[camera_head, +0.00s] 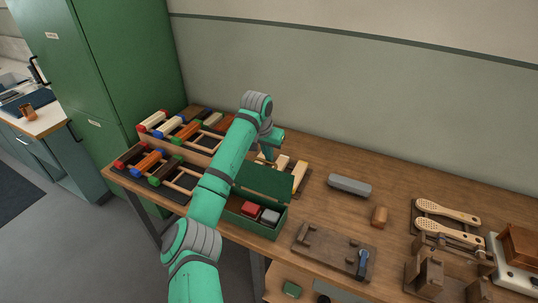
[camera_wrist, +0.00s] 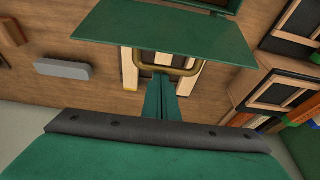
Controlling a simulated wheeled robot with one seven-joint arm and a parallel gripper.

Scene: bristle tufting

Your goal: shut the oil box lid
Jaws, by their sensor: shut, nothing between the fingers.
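The oil box (camera_head: 255,222) is a green box on the bench, with a red block (camera_head: 250,209) and a grey block (camera_head: 270,216) inside. Its green lid (camera_head: 264,182) stands open, raised at the box's back side. The lid also fills the upper part of the wrist view (camera_wrist: 150,34). A brass loop handle (camera_wrist: 194,70) shows at the lid's near edge there. My gripper (camera_wrist: 162,80) is shut and empty, its fingertips at the handle; I cannot tell whether they touch it. In the head view my arm hides part of the box, and the fingertips are hard to make out.
Racks of coloured-ended wooden pieces (camera_head: 150,160) stand left of the box. A grey bar (camera_head: 350,186), a small wooden block (camera_head: 379,216) and a board with a blue-handled tool (camera_head: 362,262) lie to the right. The wall is behind.

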